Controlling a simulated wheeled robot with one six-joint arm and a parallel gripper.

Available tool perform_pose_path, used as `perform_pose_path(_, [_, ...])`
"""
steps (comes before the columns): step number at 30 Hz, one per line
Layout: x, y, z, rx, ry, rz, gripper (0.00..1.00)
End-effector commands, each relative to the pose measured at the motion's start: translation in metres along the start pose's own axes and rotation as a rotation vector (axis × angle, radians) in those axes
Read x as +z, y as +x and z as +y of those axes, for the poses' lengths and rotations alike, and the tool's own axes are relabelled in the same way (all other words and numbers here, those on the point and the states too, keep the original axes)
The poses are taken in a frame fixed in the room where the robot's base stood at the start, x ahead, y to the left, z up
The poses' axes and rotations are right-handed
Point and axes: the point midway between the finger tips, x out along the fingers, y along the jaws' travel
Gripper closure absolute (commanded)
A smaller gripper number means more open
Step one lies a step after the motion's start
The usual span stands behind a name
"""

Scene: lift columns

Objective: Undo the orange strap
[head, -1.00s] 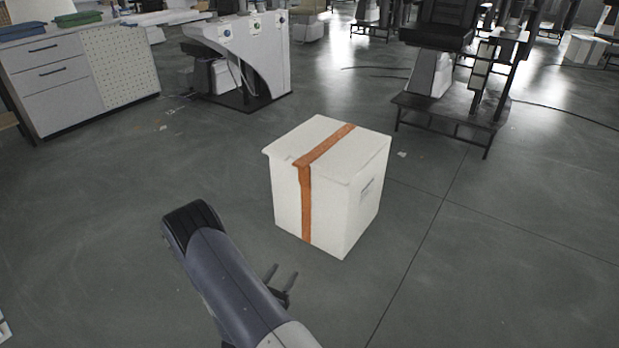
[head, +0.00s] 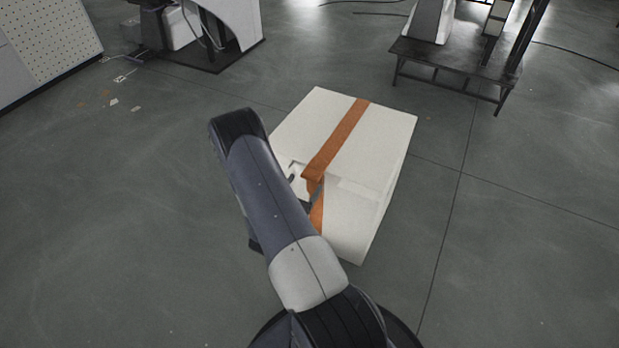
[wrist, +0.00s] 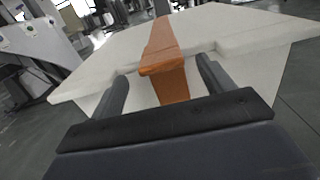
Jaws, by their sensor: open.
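A white box (head: 378,138) stands on the floor with an orange strap (head: 341,132) running over its lid and down its near side. In the wrist view the strap (wrist: 160,48) bends over the lid's front edge, where its end sticks out a little. My gripper (head: 305,187) is at that edge, partly hidden behind my arm. In the wrist view my gripper (wrist: 162,78) is open, with one finger on each side of the strap and gaps between. Whether the fingertips touch the box is unclear. The lower part of the strap is partly hidden by my arm.
A dark low platform (head: 455,66) stands beyond the box at the upper right. A white machine (head: 225,20) and a perforated cabinet (head: 60,35) are at the upper left. Small scraps (head: 114,102) lie on the floor at left. The floor around the box is mostly clear.

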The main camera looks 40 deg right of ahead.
Motion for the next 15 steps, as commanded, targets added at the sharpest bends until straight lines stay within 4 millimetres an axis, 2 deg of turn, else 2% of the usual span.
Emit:
perform_pose_path(1, [-0.001,0.010,-0.001,-0.005,0.002,-0.001,0.24])
perform_pose_path(6, [-0.001,0.033,-0.001,-0.004,0.001,-0.001,0.24])
perform_pose_path(15, [0.000,0.045,0.000,0.000,-0.001,-0.001,0.24])
